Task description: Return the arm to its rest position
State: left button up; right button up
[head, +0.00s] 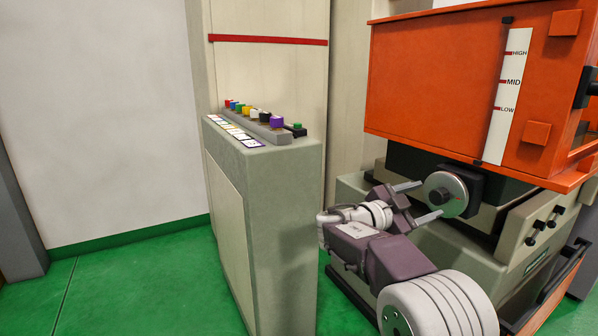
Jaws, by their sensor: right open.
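My right arm comes in from the bottom right, and its gripper (432,198) is open and empty. Its two fingers are spread apart and point right towards a round grey handwheel (443,196) on the machine. The fingertips are close to the wheel's left edge; I cannot tell whether they touch it. My left gripper is not in view.
A grey-green console (266,190) with a row of coloured buttons (254,114) stands left of my right arm. The orange tank (432,75) with a HIGH, MID, LOW scale (506,95) overhangs the wheel. Green floor (140,290) is clear at the left.

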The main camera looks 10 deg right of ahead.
jog(key=s+a+f+n+g+y+p, duration=0.1)
jog(key=s+f+n+g+y, duration=0.3)
jog(key=s+f, duration=0.55)
jog(key=s+a+f+n+g+y+p, duration=0.15)
jog(key=s+f+y, duration=0.45)
jog(key=f, duration=0.6)
jog(key=s+a+f+n+y, duration=0.7)
jog(key=s+a+f+n, duration=0.35)
jog(key=a, duration=0.35)
pick_arm(q)
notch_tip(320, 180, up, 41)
jog(key=p, duration=3.7)
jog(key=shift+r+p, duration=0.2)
jog(key=shift+p, duration=0.15)
pick_arm(e)
notch_tip(320, 180, up, 38)
jog(key=w+n, duration=0.1)
jog(key=n, duration=0.3)
jog(key=shift+w+a+f, duration=0.15)
jog(key=shift+w+a, duration=0.2)
jog(key=shift+w, duration=0.05)
jog(key=shift+t, duration=0.25)
